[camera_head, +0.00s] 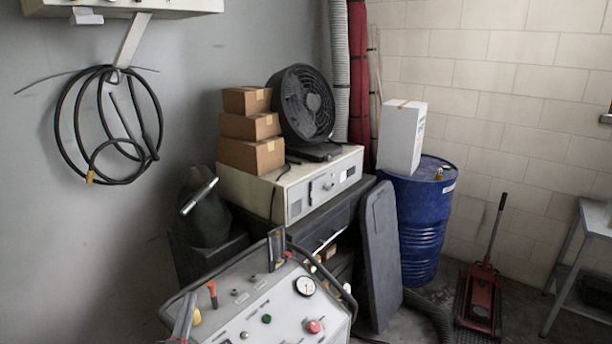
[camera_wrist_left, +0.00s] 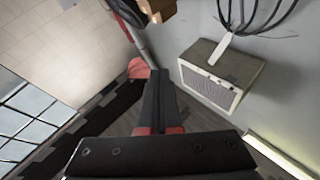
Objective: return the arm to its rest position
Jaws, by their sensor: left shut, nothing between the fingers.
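My left gripper (camera_wrist_left: 158,78) shows in the middle of the left wrist view. Its two dark fingers lie together, shut, with nothing seen between them. Reddish parts show at both sides of the finger bases. The fingers point over grey floor and apart from any object that I can make out. In the head view I cannot clearly make out the left arm. My right gripper is in neither view.
A control console (camera_head: 262,308) with knobs and a gauge stands front centre. Behind it are a beige unit (camera_head: 290,190) with boxes (camera_head: 252,154) and a fan (camera_head: 304,103). A blue drum (camera_head: 420,215) and red jack (camera_head: 480,300) stand right. A cable coil (camera_head: 107,125) hangs left.

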